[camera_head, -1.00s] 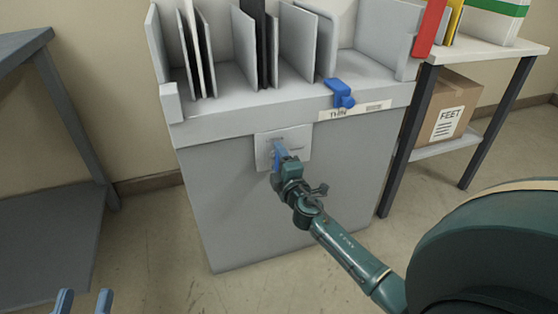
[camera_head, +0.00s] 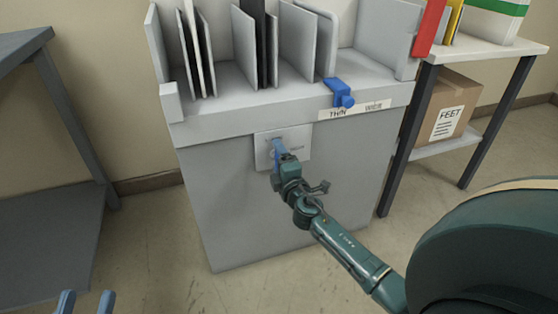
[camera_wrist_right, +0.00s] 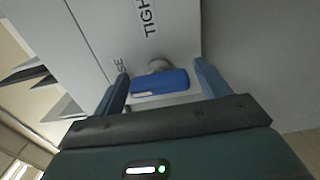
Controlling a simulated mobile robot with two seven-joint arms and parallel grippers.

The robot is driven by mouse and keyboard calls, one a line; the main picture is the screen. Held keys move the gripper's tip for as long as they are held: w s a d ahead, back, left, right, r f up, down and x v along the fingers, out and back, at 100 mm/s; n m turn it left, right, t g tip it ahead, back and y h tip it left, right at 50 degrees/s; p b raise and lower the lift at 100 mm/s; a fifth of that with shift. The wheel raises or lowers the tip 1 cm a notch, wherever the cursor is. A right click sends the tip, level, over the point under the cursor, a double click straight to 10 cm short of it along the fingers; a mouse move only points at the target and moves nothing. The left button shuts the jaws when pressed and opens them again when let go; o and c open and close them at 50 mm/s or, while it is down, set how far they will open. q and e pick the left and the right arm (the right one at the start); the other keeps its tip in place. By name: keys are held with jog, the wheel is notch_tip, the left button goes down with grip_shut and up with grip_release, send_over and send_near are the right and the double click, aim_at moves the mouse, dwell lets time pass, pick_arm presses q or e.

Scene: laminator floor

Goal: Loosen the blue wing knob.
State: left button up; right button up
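The blue wing knob (camera_wrist_right: 160,82) sits on a pale plate (camera_head: 296,142) on the front of the grey machine. In the right wrist view it lies crosswise on a round stem, beside printing that reads "TIGH…" and "…SE". My right gripper (camera_wrist_right: 161,75) is open, with one finger on each side of the knob and a narrow gap showing at each end. In the head view this gripper (camera_head: 278,152) is at the plate and hides the knob. My left gripper (camera_head: 86,298) is open and empty at the bottom left.
The grey machine (camera_head: 235,210) has upright dividers on top and a blue slider (camera_head: 340,92) by a "THIN" label. A white-topped table (camera_head: 490,48) with a cardboard box (camera_head: 455,105) stands right; a dark table (camera_head: 25,45) stands left. The floor in front is clear.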

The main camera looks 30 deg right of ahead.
jog(key=shift+o, duration=0.3)
jog(key=v, duration=1.3)
jog(key=shift+a+r, duration=0.1)
